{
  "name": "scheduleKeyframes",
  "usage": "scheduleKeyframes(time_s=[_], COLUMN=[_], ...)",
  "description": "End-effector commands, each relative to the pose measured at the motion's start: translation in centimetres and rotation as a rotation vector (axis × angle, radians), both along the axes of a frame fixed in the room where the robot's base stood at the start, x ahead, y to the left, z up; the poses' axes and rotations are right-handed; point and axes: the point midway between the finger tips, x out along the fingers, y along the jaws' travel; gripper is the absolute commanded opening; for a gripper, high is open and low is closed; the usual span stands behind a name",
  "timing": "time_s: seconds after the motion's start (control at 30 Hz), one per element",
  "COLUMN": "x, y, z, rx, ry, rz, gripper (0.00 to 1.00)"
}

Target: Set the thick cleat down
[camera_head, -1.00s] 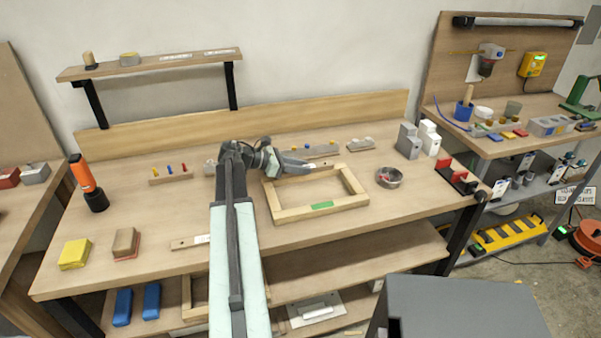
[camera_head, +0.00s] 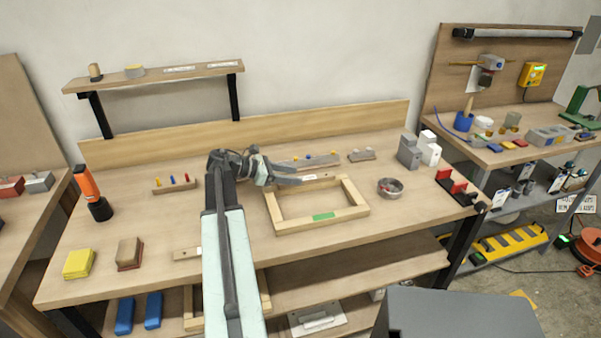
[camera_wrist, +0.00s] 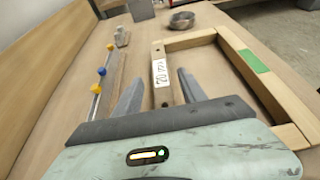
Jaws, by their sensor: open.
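A wooden strip with a white number label, which looks like the thick cleat (camera_wrist: 158,92), lies between the fingers of my gripper (camera_wrist: 160,73) in the wrist view. The fingers stand apart on either side of it, open. The strip runs along the back side of the wooden frame (camera_wrist: 190,41); I cannot tell whether it rests on the back rail or beside it. In the head view, my gripper (camera_head: 297,180) is over the back edge of the frame (camera_head: 347,213), and the fingers hide part of the strip.
A rail with yellow and blue knobs (camera_head: 318,159) lies just behind my gripper. A metal bowl (camera_head: 390,188) stands right of the frame. Another labelled strip (camera_head: 187,254) lies front left, partly behind my arm. The bench between the pegged block (camera_head: 174,184) and the frame is mostly clear.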

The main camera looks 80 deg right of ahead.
Motion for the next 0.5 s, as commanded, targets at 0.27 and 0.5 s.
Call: scheduleKeyframes(time_s=[0.27, 0.5], x=[5.3, 6.6], y=[2.4, 3.1], z=[2.8, 3.0], rx=[0.000, 0.000], ry=[0.000, 0.000], rz=[0.001, -0.001], gripper=[0.49, 0.49])
